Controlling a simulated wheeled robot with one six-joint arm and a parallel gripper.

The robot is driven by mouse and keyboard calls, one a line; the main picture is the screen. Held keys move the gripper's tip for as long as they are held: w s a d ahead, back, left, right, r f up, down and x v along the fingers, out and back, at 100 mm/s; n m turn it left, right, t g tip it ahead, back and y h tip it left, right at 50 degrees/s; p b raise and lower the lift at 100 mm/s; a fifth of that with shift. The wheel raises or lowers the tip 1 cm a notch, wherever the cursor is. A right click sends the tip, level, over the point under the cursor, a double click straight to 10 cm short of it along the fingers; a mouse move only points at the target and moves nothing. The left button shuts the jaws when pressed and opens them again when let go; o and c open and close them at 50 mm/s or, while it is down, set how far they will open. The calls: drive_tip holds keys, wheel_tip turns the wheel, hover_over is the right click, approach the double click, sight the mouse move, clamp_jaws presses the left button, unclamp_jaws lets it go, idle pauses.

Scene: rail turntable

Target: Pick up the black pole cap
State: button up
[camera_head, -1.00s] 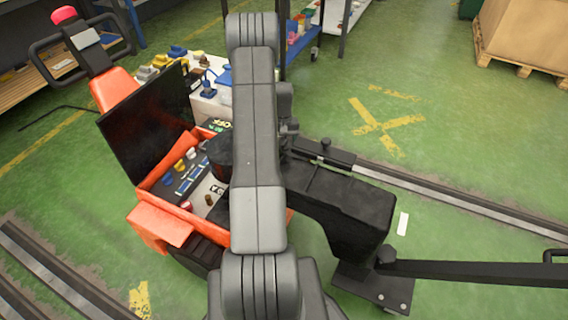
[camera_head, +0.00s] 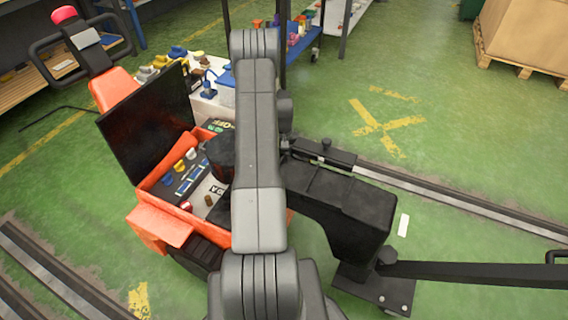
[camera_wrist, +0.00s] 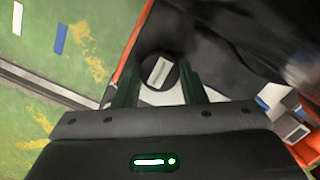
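In the wrist view a round black cap (camera_wrist: 158,70) with a pale grey bar across its top lies between the fingers of my gripper (camera_wrist: 161,64); I take it for the black pole cap. The two dark green fingers are apart, one on each side of it, with gaps visible; I cannot tell how far below the tips it is. In the head view the cap cannot be made out; my arm covers that part of the orange truck's open compartment (camera_head: 146,212).
A raised black lid (camera_head: 150,120) stands at the compartment's left. Small coloured knobs (camera_head: 179,167) sit inside. A table (camera_head: 205,104) with tools stands behind. A black arm-like machine part (camera_head: 340,205) and floor rails (camera_head: 450,200) are at right.

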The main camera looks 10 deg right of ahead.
drive_tip(key=shift+c, duration=0.6)
wheel_tip(320, 180, up, 10)
drive_tip(key=p, duration=0.1)
